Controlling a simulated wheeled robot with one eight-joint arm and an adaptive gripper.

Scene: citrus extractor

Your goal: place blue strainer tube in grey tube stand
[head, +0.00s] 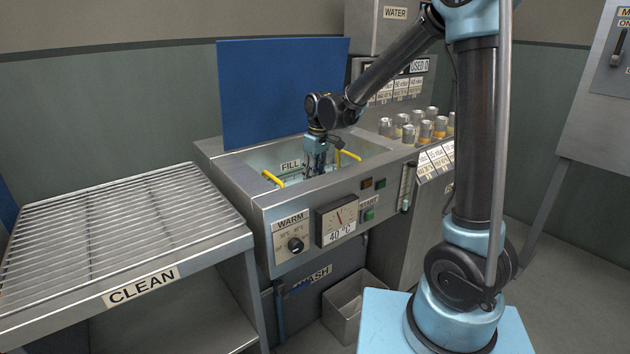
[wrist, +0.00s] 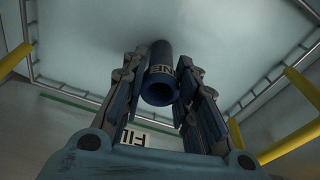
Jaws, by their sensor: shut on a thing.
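My gripper (head: 315,160) points down into the open basin at the centre of the head view. In the wrist view my gripper (wrist: 161,72) is shut on the blue strainer tube (wrist: 160,52), with a finger on each side. In the head view the tube is too small and dark to tell from the fingers. I cannot make out a grey tube stand in either view.
The steel basin (head: 262,200) holds a wire basket with yellow handles (head: 272,178) close around my gripper. A blue panel (head: 283,90) stands behind it. A slatted rack marked CLEAN (head: 115,225) is at left. Several capped cylinders (head: 408,132) stand at right.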

